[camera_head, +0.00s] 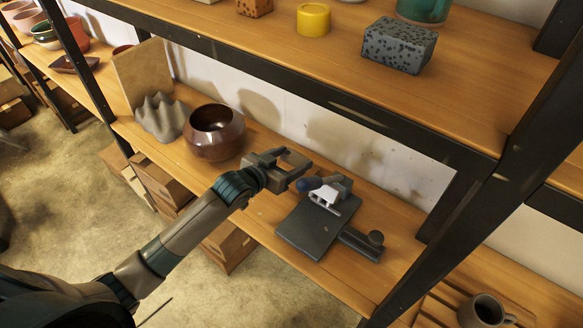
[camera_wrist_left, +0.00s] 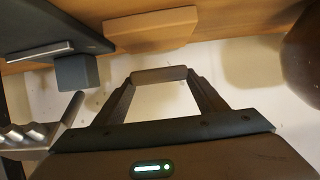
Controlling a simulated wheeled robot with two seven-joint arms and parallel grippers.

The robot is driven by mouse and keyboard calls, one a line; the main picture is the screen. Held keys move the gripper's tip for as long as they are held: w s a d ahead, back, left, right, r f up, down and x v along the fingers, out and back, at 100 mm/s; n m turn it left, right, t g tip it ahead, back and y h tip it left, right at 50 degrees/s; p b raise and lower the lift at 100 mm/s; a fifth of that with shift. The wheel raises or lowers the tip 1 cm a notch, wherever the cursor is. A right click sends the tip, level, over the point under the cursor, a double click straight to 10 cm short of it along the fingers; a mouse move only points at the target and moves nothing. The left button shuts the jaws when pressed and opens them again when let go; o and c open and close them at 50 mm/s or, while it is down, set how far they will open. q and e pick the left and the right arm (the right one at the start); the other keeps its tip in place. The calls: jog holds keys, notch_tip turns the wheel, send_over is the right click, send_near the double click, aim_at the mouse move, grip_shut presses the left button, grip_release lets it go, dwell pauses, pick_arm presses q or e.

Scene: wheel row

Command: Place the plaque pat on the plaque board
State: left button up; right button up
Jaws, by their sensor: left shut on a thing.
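The plaque board (camera_head: 303,236) looks like a flat dark grey slab on the middle shelf, just right of and nearer than my left gripper. A dark slab, which I take for the same board, is at the upper left of the left wrist view (camera_wrist_left: 38,25). My left gripper (camera_head: 291,168) is shut, above the shelf between the bowl and the board. The tan slab just past its fingers in the wrist view looks like the plaque pat (camera_wrist_left: 150,30). The grip contact is partly hidden. My right gripper is not in view.
A glossy brown bowl (camera_head: 214,133) stands left of my gripper. The upper shelf (camera_head: 465,90) overhangs behind.

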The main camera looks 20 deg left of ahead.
aim_at(291, 168)
pick_arm(q)
jog(key=shift+f, duration=0.1)
jog(key=shift+f, duration=1.75)
jog(key=shift+f, duration=0.1)
jog(key=o, duration=1.2)
jog(key=shift+o, duration=0.2)
jog(key=shift+s, duration=0.15)
jog(key=v, duration=1.1)
jog(key=shift+s+a+r, duration=0.1)
jog(key=shift+s+r, duration=0.15)
jog(key=shift+s, duration=0.1)
